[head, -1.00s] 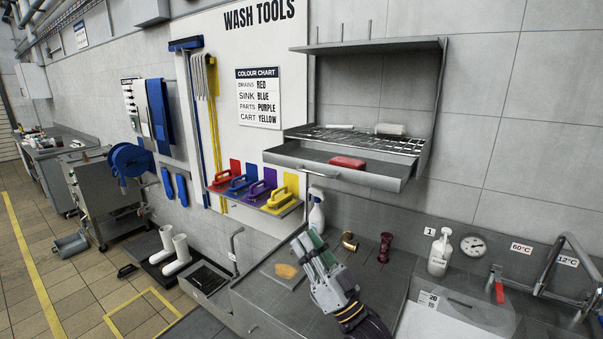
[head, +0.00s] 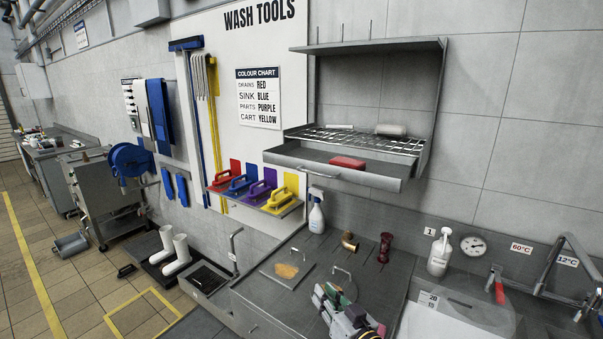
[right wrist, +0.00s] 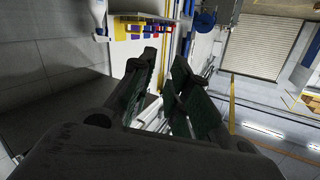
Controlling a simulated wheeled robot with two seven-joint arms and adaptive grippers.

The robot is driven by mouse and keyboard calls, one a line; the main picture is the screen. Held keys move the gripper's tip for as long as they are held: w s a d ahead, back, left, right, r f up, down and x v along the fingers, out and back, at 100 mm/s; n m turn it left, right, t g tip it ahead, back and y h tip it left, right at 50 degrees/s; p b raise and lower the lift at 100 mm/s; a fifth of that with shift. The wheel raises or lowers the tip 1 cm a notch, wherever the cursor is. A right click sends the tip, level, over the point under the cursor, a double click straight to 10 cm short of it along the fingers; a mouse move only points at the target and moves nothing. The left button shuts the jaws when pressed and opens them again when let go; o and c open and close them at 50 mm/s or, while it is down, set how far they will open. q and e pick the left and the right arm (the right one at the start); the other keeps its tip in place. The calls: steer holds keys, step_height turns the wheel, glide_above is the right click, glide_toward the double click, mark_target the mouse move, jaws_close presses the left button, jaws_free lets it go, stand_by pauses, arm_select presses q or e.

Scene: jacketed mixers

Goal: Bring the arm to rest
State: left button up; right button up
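My right gripper (head: 328,295) is low in the head view, above the front part of the grey counter (head: 262,296). In the right wrist view its two dark fingers (right wrist: 164,72) stand apart with a gap between them, and I see nothing held. A flat plate with an orange-brown stain (head: 287,270) lies on the counter to the gripper's left. A small curved handle (head: 342,272) shows just behind the gripper; what it belongs to is partly hidden. My left gripper is not in view.
A brass fitting (head: 349,241), a dark red part (head: 385,247) and a spray bottle (head: 317,214) stand at the counter's back. A white bottle (head: 440,252) and the sink (head: 455,318) are at right.

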steer(key=s+d+f+m+g+h, duration=0.1)
steer(key=s+d+f+g+h, duration=0.4)
steer(key=s+d+f, duration=0.5)
steer(key=s+d+f+g+h, duration=0.2)
steer(key=s+d+f+g, duration=0.5)
steer(key=s, duration=0.5)
steer(key=s+f, duration=0.2)
steer(key=f, duration=1.5)
steer(key=s+f, duration=0.2)
steer(key=f, duration=1.6)
steer(key=s+d+f+g, duration=0.2)
steer(key=s+d+f, duration=0.1)
steer(key=s+f, duration=1.5)
steer(key=s, duration=0.3)
steer(key=shift+s+f+h, duration=0.25)
steer(key=shift+f+h, duration=0.05)
steer(key=shift+f, duration=0.1)
